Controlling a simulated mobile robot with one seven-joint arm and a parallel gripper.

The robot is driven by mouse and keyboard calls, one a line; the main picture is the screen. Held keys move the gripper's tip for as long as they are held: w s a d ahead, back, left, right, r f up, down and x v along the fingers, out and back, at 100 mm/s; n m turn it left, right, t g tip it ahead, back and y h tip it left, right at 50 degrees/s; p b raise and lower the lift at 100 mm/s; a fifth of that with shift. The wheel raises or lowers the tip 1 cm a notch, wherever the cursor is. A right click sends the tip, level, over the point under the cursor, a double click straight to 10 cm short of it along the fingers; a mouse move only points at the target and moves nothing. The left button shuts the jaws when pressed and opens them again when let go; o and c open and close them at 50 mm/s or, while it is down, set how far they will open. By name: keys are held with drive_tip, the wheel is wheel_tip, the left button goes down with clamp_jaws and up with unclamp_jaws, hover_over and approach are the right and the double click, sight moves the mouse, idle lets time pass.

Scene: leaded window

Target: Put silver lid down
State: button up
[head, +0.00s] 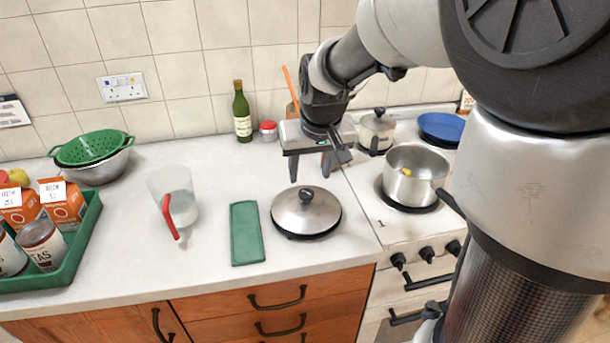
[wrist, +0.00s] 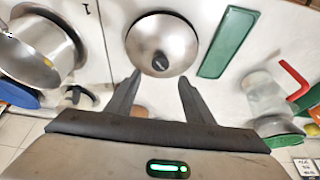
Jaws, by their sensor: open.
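The silver lid (head: 306,212) with its dark knob rests on the white worktop, on or over something dark at its rim, between the green cloth or board and the stove. It also shows in the wrist view (wrist: 162,35), just beyond my fingertips. My gripper (head: 312,170) is open and empty. It is above the worktop, behind the lid and apart from it. In the wrist view my gripper (wrist: 158,82) has its two fingers spread, with nothing between them.
A steel saucepan (head: 417,173) with something yellow inside stands open on the stove, right of the lid. A lidded pot (head: 376,131) and blue plate (head: 439,129) are behind it. A bottle (head: 242,112) stands behind.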

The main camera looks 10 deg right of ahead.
drive_tip(key=s+r, duration=0.3)
drive_tip(key=s, duration=0.7)
drive_tip(key=s+r+t, duration=0.1)
drive_tip(key=s+r, duration=0.2)
drive_tip(key=s, duration=0.8)
drive_tip(key=shift+s+r, duration=0.25)
drive_tip(key=shift+r, duration=0.1)
